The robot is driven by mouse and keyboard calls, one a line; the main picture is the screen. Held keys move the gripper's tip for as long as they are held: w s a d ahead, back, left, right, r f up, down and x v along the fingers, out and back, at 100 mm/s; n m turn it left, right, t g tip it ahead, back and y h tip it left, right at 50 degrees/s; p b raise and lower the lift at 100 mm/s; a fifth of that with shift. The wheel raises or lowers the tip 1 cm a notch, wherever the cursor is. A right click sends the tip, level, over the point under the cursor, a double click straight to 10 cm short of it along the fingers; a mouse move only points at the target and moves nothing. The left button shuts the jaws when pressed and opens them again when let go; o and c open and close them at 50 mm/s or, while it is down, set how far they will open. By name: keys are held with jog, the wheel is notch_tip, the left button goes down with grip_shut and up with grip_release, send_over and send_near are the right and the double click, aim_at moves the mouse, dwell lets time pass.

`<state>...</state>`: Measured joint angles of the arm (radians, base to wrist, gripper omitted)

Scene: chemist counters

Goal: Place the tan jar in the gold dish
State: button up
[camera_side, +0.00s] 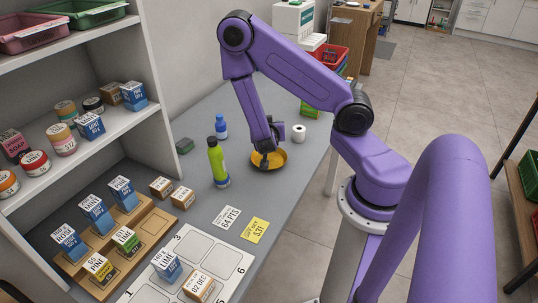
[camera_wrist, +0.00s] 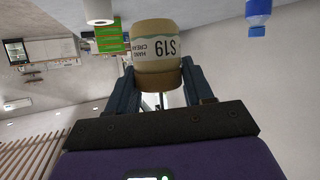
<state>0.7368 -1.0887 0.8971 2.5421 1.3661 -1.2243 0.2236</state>
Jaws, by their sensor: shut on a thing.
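The gold dish (camera_side: 281,155) sits on the grey counter, and my gripper (camera_side: 266,155) is over it, low down. In the wrist view my gripper (camera_wrist: 160,88) is shut on the tan jar (camera_wrist: 157,52), a pale jar with a tan lid and a printed label that reads "S19". The jar is between the two fingers. In the side view the gripper hides the jar. I cannot tell whether the jar touches the dish. The dish does not show in the wrist view.
A green bottle (camera_side: 217,162) and a blue bottle (camera_side: 221,127) stand left of the dish. A white roll (camera_side: 299,133) stands just behind it on the right. Price cards (camera_side: 227,216) lie in front. Shelves with jars and boxes are at the left.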

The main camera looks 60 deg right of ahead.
jog(key=shift+f, duration=3.95)
jog(key=shift+f, duration=0.1)
jog(key=o, duration=1.1)
